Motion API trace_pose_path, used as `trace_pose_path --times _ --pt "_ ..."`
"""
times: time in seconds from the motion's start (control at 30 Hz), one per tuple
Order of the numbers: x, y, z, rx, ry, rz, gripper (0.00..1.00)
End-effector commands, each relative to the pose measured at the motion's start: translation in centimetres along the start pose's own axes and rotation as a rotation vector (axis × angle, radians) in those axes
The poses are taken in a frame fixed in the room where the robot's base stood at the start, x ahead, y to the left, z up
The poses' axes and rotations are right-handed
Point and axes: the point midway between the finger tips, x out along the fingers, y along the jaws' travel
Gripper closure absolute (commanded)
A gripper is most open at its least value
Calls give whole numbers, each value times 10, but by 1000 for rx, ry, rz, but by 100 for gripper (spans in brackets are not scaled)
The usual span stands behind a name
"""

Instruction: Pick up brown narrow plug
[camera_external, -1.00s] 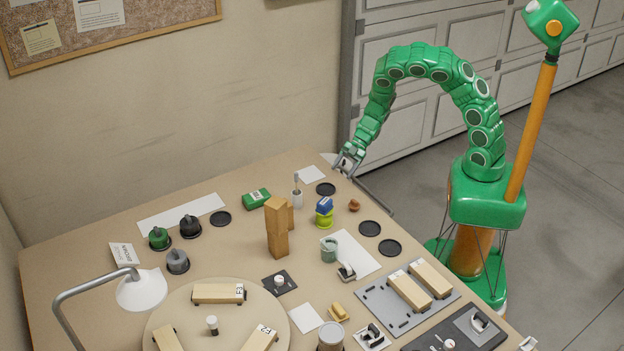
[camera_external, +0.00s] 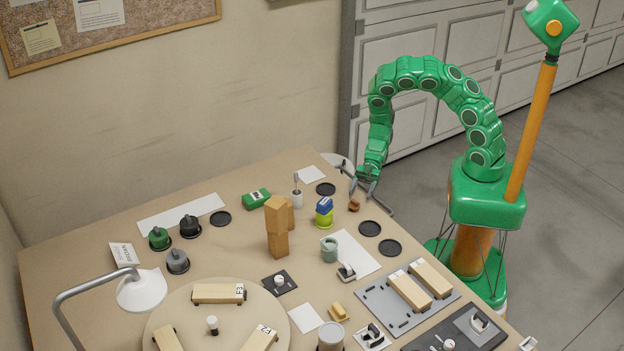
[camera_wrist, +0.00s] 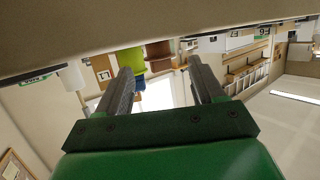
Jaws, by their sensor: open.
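The brown narrow plug (camera_external: 354,206) is a small brown piece standing on the table near its far right edge. My gripper (camera_external: 362,190) is close to it, just above and slightly right of it in the outside view, with its fingers spread. In the wrist view, which looks upside down, my two fingers (camera_wrist: 160,67) are apart with nothing held. A brown piece (camera_wrist: 158,52), which looks like the plug, shows between and beyond the fingertips. I cannot tell the exact gap to it.
A yellow-green cup with a blue piece (camera_external: 324,212) stands left of the plug. Black discs (camera_external: 369,228) lie in front, and another (camera_external: 326,189) lies behind. A white holder with a brush (camera_external: 297,197) and tall wooden blocks (camera_external: 277,228) stand further left.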

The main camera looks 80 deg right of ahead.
Motion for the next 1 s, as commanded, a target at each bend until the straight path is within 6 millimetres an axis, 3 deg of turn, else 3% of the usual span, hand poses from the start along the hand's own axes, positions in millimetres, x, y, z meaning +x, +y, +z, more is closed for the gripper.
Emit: trace_pose_path --times 0.63,1.0 --pt "50 2 -2 1 1 0 32" --pt "55 2 -2 0 0 2 32"
